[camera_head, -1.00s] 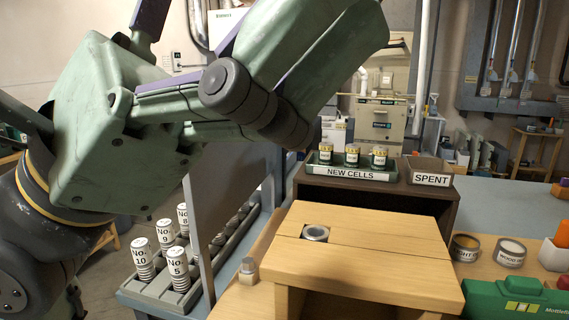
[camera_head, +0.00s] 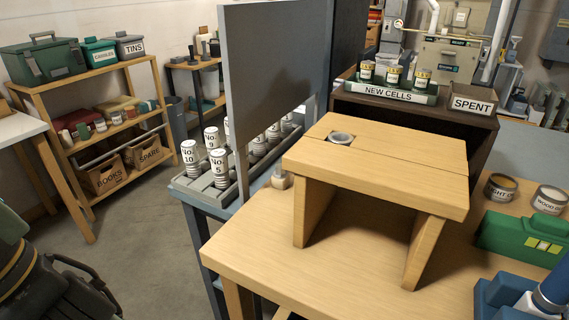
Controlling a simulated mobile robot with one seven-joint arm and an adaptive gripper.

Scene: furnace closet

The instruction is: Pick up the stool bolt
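A small wooden stool (camera_head: 386,167) stands on the wooden worktop. A round grey metal piece (camera_head: 340,137) sits in the stool's top near its back left corner; its lower part is hidden in the wood. A small grey-topped, tan piece (camera_head: 280,178) stands on the worktop just left of the stool. I cannot tell for sure which of these is the stool bolt. My gripper is not in view; only a dark part of my arm shows at the lower left.
A grey upright panel (camera_head: 275,80) stands behind and left of the stool, beside a rack of numbered cans (camera_head: 212,165). Behind are the NEW CELLS tray (camera_head: 388,92) and SPENT bin (camera_head: 473,104). A green case (camera_head: 520,238) and blue object (camera_head: 505,295) lie right. The worktop's front is clear.

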